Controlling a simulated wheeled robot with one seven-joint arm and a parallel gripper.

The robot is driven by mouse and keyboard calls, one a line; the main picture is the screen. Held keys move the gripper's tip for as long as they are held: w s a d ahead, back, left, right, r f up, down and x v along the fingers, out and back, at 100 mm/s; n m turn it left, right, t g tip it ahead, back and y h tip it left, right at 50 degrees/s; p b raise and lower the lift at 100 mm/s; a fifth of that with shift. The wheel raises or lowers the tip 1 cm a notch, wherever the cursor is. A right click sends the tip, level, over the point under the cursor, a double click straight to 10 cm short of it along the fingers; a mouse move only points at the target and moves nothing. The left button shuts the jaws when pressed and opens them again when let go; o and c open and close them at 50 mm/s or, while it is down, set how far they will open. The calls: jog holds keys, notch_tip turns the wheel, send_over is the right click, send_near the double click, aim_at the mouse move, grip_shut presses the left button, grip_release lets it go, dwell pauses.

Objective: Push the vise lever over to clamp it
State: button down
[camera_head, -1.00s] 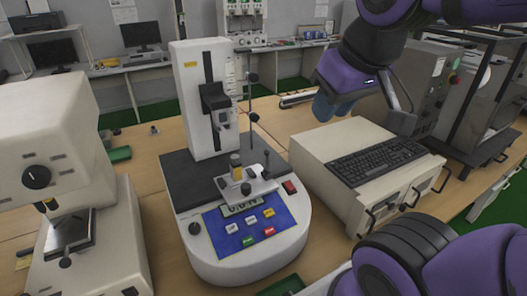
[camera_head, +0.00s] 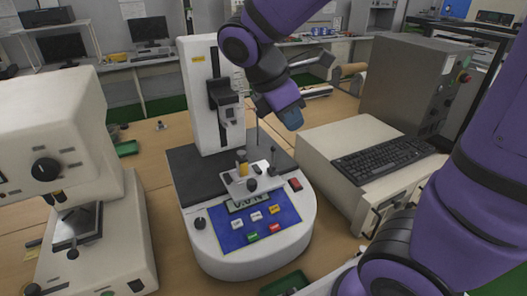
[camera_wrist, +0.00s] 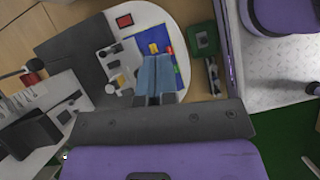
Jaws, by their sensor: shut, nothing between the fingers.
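The small pale vise (camera_head: 246,184) sits on the white tester's base, behind its blue control panel. A brass-coloured piece (camera_head: 242,168) stands at it. A thin upright lever with a dark knob (camera_head: 272,151) rises at the vise's right side. The vise also shows in the wrist view (camera_wrist: 117,80), left of my fingers; I cannot clearly tell the lever there. My gripper (camera_head: 289,117), with blue fingers, is above and slightly right of the vise, apart from it. Its fingers (camera_wrist: 154,78) are shut with nothing between them and overlap the blue panel in the wrist view.
The tester's tall white column (camera_head: 208,95) stands behind the vise. A beige cabinet with a black keyboard (camera_head: 383,160) is close on the right. Another white machine (camera_head: 62,150) is on the left. A green tray (camera_head: 285,283) lies in front. Bare wooden table shows between machines.

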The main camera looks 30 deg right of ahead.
jog(key=w+a+f+n+t+h, duration=0.2)
jog(key=w+a+f+n+h, duration=0.3)
jog(key=n, duration=0.6)
jog(key=w+a+f+n+t+h, duration=0.2)
jog(key=w+a+f+n+h, duration=0.3)
jog(key=a+f+n, duration=0.3)
jog(key=f+n, duration=0.1)
jog(key=n, duration=0.1)
jog(key=shift+w+n, duration=0.35)
jog(key=shift+n, duration=0.05)
jog(key=shift+d, duration=0.1)
send_near(273, 158)
jog(key=d, duration=0.2)
jog(key=w+d+r, duration=0.1)
jog(key=d, duration=0.3)
jog(key=shift+w+d+r, duration=0.3)
jog(key=shift+w+r, duration=0.05)
jog(key=shift+r, duration=0.1)
